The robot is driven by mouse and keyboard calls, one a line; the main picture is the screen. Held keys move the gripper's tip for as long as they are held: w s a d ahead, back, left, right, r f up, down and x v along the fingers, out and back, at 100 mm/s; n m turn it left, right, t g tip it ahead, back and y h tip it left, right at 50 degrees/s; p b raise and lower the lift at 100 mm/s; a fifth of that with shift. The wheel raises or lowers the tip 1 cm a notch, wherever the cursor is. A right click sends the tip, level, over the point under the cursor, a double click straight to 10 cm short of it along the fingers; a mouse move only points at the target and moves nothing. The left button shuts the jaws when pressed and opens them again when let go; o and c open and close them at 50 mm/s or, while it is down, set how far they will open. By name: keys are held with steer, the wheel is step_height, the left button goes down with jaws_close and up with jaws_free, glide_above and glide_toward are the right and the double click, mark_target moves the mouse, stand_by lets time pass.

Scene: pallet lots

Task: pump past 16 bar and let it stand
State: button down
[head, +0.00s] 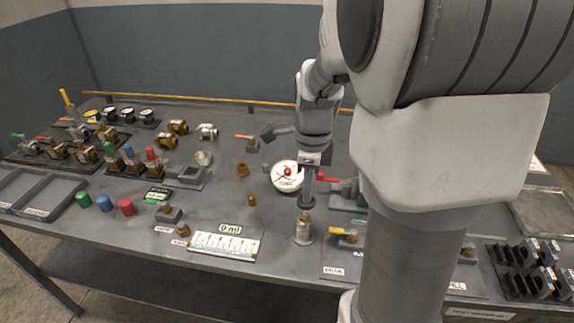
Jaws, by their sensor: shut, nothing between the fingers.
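A round white gauge (284,183) with a red pointer stands mid-table; its reading is too small to tell. Just right of it is a red lever (328,179) on a grey fitting block (347,195), partly hidden by my arm. My gripper (307,194) points down, shut and empty, beside the gauge. Below it stands a small pale cylinder with a brass top (303,231); I cannot tell whether they touch. A dark grey bar (276,132) sticks out left of my wrist. I cannot tell which part is the pump.
A scale plate (226,244) with a "0 ml" sign lies at the front edge. Green, blue and red caps (104,203) lie left, near grey trays (48,195). Valves and brass fittings (177,127) fill the back left. A yellow-handled valve (346,234) and black blocks (525,270) are right.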

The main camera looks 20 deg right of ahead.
steer(key=shift+f, duration=0.1)
steer(key=shift+s+f+b, duration=0.1)
steer(key=shift+f+b, duration=0.7)
steer(key=shift+f, duration=1)
